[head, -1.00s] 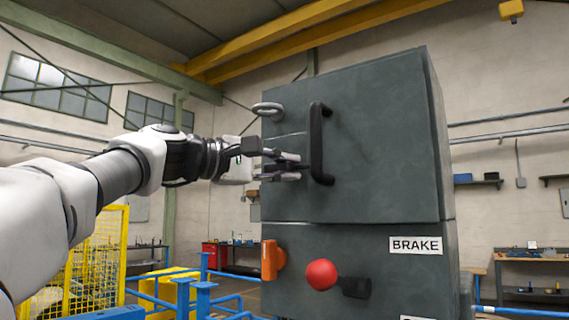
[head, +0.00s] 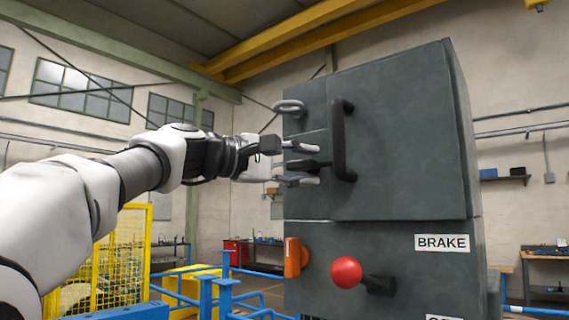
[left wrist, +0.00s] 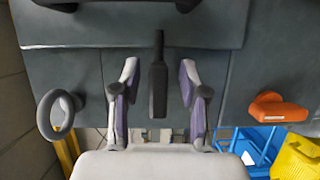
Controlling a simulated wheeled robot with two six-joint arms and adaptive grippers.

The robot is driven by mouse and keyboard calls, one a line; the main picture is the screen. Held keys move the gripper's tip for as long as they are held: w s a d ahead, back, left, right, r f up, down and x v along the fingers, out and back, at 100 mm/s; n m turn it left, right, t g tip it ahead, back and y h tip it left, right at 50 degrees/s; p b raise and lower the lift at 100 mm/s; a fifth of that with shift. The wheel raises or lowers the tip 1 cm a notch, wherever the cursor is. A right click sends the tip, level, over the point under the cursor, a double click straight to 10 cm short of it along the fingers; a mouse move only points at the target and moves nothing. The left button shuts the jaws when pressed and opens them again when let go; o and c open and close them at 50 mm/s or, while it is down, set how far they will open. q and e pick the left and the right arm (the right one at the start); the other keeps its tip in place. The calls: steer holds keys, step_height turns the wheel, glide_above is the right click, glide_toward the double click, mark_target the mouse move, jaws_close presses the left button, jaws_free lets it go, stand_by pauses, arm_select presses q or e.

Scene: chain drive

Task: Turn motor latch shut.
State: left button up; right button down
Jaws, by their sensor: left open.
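A dark lever, which I take to be the motor latch (left wrist: 158,78), stands on the seam at the edge of the grey cabinet (head: 400,195). In the left wrist view it lies between the two fingers of my left gripper (left wrist: 157,85), with a gap on both sides. In the head view my left gripper (head: 318,165) is open around the dark latch, left of the long black door handle (head: 343,140). The latch's far parts are hidden by the fingers in the head view. My right gripper is in neither view.
A grey ring (head: 289,107) sits above the gripper and also shows in the left wrist view (left wrist: 60,115). Below are an orange handle (head: 293,257), a red ball knob (head: 346,272) and a BRAKE label (head: 441,243). Blue rails (head: 225,295) and yellow fencing (head: 110,255) stand at lower left.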

arm_select(q)
steer(key=v, duration=1.1)
steer(key=shift+a, duration=0.1)
steer(key=shift+s, duration=0.1)
